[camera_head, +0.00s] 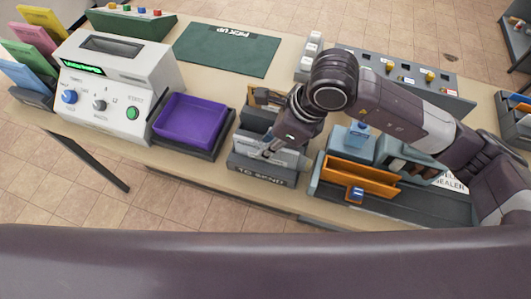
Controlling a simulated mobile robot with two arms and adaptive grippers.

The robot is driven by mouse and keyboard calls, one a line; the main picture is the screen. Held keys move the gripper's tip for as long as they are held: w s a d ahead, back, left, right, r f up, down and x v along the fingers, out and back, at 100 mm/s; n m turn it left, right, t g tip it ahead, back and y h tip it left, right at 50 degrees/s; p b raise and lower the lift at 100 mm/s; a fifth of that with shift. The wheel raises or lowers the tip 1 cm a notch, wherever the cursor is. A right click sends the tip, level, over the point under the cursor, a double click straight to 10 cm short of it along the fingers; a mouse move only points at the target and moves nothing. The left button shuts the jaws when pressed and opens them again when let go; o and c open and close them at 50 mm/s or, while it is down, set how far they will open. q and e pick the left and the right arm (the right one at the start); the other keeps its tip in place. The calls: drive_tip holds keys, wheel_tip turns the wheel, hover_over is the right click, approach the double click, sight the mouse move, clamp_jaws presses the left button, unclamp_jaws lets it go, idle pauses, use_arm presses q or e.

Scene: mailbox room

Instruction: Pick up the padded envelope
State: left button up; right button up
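The TO SEND rack (258,172) stands near the front edge of the table and holds upright envelopes. A pale grey-white envelope (290,158) shows in its front part, and a brown item (262,97) shows at its back. I cannot tell for sure which one is the padded envelope. My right gripper (272,150) points down into the rack, at the pale envelope, with its arm coming in from the right. Its fingertips are small and partly hidden, so I cannot tell whether they are open or shut, or touching the envelope. My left gripper is out of view.
A purple tray (190,121) sits left of the rack, beside a white machine (118,85) with knobs. An orange-topped sealer (360,178) stands close on the right. The green PICK UP mat (228,52) behind is bare. A grey button panel (405,78) stands behind my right arm.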

clamp_jaws()
